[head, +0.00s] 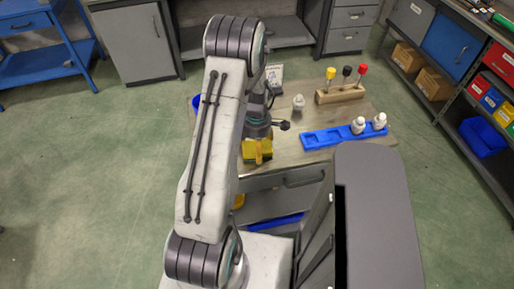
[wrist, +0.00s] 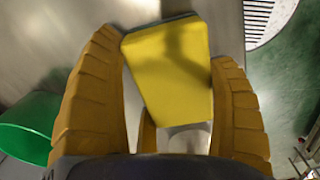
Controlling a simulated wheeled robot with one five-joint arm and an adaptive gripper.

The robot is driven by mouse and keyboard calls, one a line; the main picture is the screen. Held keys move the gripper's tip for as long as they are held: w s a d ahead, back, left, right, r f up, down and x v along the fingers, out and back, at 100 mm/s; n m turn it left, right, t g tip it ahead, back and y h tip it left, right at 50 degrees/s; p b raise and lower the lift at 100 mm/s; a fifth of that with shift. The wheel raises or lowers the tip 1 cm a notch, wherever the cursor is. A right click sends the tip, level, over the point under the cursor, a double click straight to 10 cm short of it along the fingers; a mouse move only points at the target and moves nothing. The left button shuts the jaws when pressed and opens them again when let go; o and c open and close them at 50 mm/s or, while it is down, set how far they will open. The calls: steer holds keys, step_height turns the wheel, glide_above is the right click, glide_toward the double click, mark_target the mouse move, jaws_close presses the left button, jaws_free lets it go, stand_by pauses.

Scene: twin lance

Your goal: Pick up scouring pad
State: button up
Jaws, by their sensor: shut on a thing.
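The scouring pad (wrist: 172,68) is a yellow block with a thin grey-green edge. In the wrist view it sits between the two ribbed ochre fingers of my gripper (wrist: 168,48), which is shut on it, with the pad slightly tilted. In the head view my gripper (head: 257,150) shows as a yellow and dark green patch at the table's front edge, right of my arm. Pad and fingers are hard to separate there, and I cannot tell how high the pad is.
The wooden table (head: 288,148) carries a blue tray (head: 318,139) with white bottles (head: 358,126), a wooden holder (head: 340,95) with colored-handled tools, and a small white bottle (head: 298,102). A green container (wrist: 28,128) lies left in the wrist view. My arm hides the table's left part.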

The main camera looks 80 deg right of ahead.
steer(key=shift+r, duration=0.15)
steer(key=shift+r, duration=0.6)
step_height(320, 180, up, 3)
steer(key=shift+d+f+b, duration=0.1)
steer(key=shift+f+b, duration=0.1)
steer(key=shift+b, duration=0.4)
steer(key=s+a+r, duration=0.1)
steer(key=a+r, duration=0.1)
steer(key=a, duration=0.1)
steer(key=s+a+r+b, duration=0.1)
steer(key=a+r, duration=0.1)
steer(key=a, duration=0.2)
steer(key=s+a+r+b, duration=0.1)
steer(key=s+a+r, duration=0.1)
steer(key=a+r, duration=0.1)
steer(key=shift+a, duration=0.6)
steer(key=o, duration=0.3)
steer(key=c, duration=0.4)
steer(key=shift+f, duration=0.1)
